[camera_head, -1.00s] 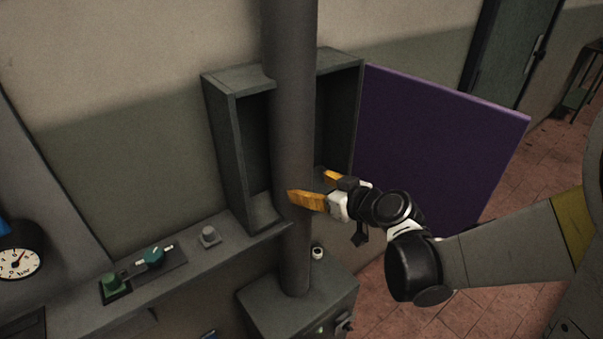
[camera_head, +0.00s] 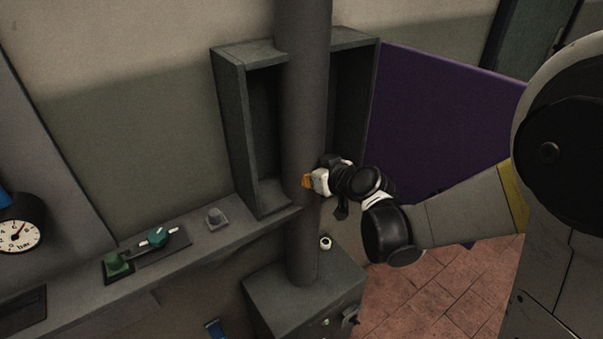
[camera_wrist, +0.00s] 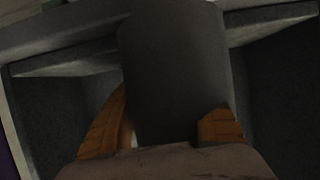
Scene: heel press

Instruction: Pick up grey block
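My gripper (camera_wrist: 168,122) has its two orange fingers spread apart in the wrist view. A dark grey shape (camera_wrist: 175,65) fills the space between and beyond them. I cannot tell whether it is the grey block or the round pole. A pale gap shows between the left finger and this shape, so no firm grasp is visible. In the head view my gripper (camera_head: 306,181) is at the right side of the pole, with only a bit of orange showing. No grey block can be made out for sure; the pole hides part of the cabinet's inside.
The grey pole (camera_head: 306,100) stands before the open wall cabinet (camera_head: 231,120). A purple panel (camera_head: 440,120) is at the right. The ledge (camera_head: 200,246) carries a small grey knob-like piece (camera_head: 216,218), a teal knob (camera_head: 157,238) and a green button (camera_head: 117,263).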

